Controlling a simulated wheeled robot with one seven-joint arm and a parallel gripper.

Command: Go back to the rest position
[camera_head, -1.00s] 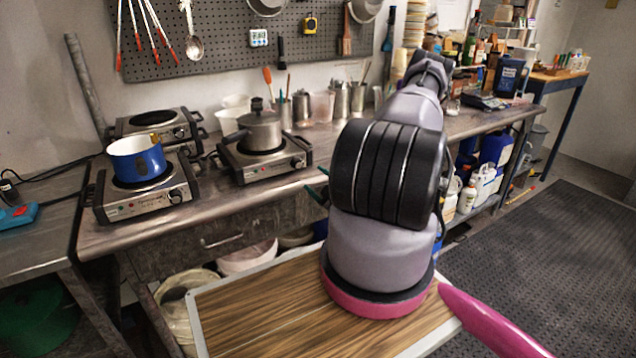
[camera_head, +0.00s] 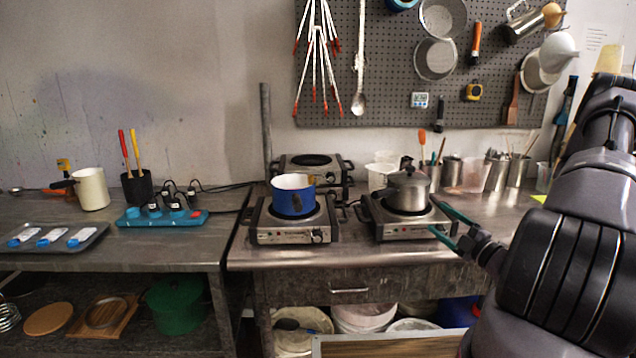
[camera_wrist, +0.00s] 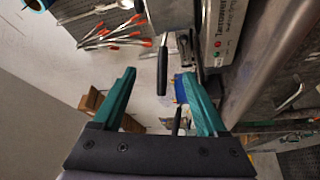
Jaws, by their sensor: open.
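My gripper (camera_head: 434,214) is at the right of the head view, its two teal fingers pointing left toward the right-hand hot plate (camera_head: 405,228). A grey lidded pot (camera_head: 408,192) stands on that plate. In the wrist view my gripper (camera_wrist: 159,78) is open, its fingers spread apart with nothing clasped. A black handle (camera_wrist: 162,72) shows between and beyond the fingertips, and I cannot tell how far off it is. My arm fills the right side of the head view and hides part of the bench.
A blue pot (camera_head: 293,196) stands on the left hot plate (camera_head: 290,232), with another hot plate (camera_head: 311,168) behind. Metal cups and jars line the back of the bench.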

